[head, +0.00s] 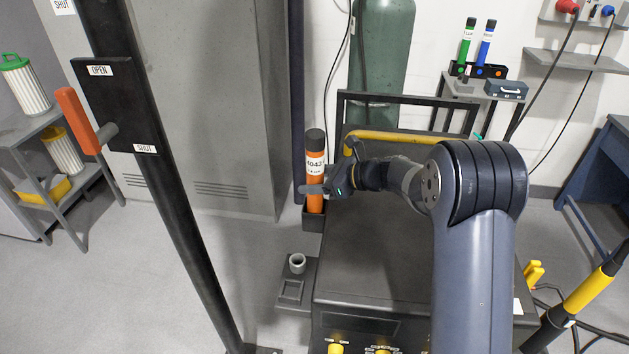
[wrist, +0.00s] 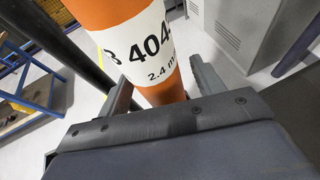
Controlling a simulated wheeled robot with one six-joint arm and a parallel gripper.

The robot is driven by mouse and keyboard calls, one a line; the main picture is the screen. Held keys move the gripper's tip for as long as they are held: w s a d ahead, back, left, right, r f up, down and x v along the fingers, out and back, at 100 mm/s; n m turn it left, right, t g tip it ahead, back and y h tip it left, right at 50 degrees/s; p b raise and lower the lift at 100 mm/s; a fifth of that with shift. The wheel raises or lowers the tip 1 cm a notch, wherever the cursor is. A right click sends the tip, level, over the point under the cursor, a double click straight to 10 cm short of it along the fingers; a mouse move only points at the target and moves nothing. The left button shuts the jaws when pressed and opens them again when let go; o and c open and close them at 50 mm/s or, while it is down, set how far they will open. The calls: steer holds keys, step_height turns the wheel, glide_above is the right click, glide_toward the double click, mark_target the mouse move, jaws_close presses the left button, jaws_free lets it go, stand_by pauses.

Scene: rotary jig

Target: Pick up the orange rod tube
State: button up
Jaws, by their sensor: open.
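The orange rod tube (head: 316,147) has a dark cap and a white label with dark print. It stands upright in a dark holder (head: 313,217) on the left side of the dark machine. The label and orange body fill the top middle of the wrist view (wrist: 140,48). My gripper (head: 318,188) is at the tube's lower half, reaching in from the right. In the wrist view its two open fingers (wrist: 163,88) lie on either side of the tube. Whether either finger touches it is hard to tell.
A yellow bar (head: 405,136) runs across the machine's back. A post with an orange lever (head: 78,120) stands at left. Green and blue tubes (head: 477,42) sit in a rack at the back right. A small grey ring (head: 297,262) is on a side plate.

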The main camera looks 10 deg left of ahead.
steer(key=shift+c, duration=0.2)
steer(key=c, duration=1.2)
steer(key=shift+c, duration=0.7)
